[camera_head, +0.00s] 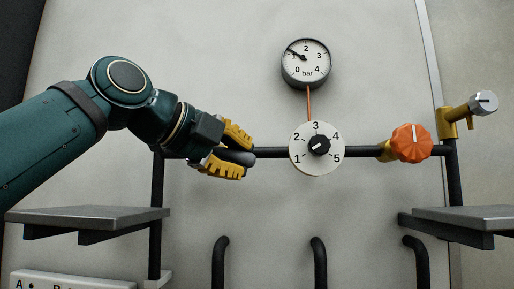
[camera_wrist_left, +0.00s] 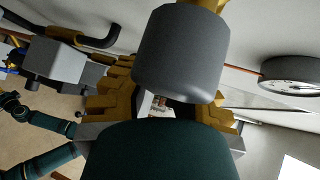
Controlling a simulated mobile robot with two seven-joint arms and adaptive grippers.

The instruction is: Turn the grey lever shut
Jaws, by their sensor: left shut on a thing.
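The grey lever (camera_head: 238,157) sits at the left end of the dark horizontal pipe, partly hidden by my fingers. My left gripper (camera_head: 230,153) comes in from the left, with its yellow fingers shut around the lever, one above and one below. In the left wrist view a thick grey cylinder (camera_wrist_left: 180,55), which looks like the lever, fills the space before my yellow fingers (camera_wrist_left: 165,105). Its exact turn angle is hard to tell. My right gripper is not in view.
On the pipe are a numbered dial (camera_head: 303,160) and an orange knob (camera_head: 411,143). A pressure gauge (camera_head: 305,64) hangs above. A silver-capped valve (camera_head: 483,103) is at the right. Shelves stand at left (camera_head: 85,215) and right (camera_head: 470,215).

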